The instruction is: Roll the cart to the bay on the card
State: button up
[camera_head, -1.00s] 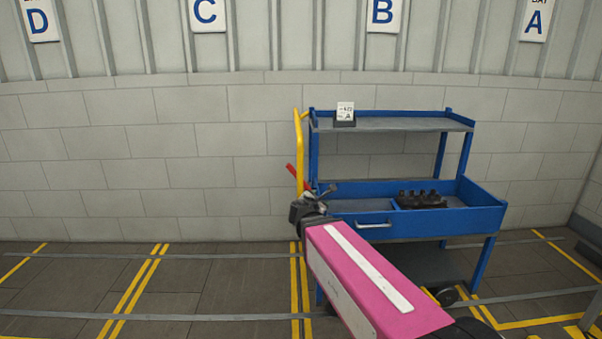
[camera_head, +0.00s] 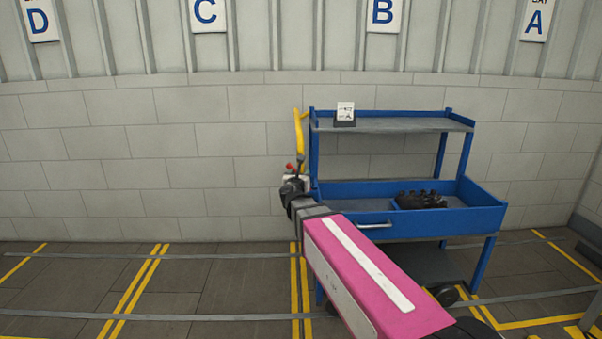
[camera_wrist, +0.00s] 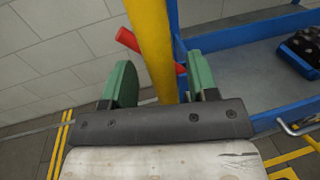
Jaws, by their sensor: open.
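The blue cart (camera_head: 345,217) stands upright on the floor, below the B sign. Its yellow handle (camera_head: 299,137) rises at its left end. A small card (camera_head: 345,111) stands on the top shelf; its small print seems to end in a letter A. My gripper (camera_head: 292,182) is at the handle's lower part. In the wrist view, its green fingers (camera_wrist: 161,80) are apart, one on each side of the yellow handle post (camera_wrist: 150,40). A red lever (camera_wrist: 127,39) passes behind the post. I cannot tell whether either finger touches the post.
Wall signs D (camera_head: 39,21), C (camera_head: 208,14), B (camera_head: 383,14) and A (camera_head: 537,18) hang above the floor bays. Yellow lines (camera_head: 138,285) divide the bays. Floor left of the cart is clear. A dark block (camera_head: 420,200) lies in the cart's tray.

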jog(key=w, duration=0.3)
jog(key=shift+w+d, duration=0.3)
jog(key=shift+d, duration=0.05)
grip_shut()
jog(key=shift+d, duration=0.1)
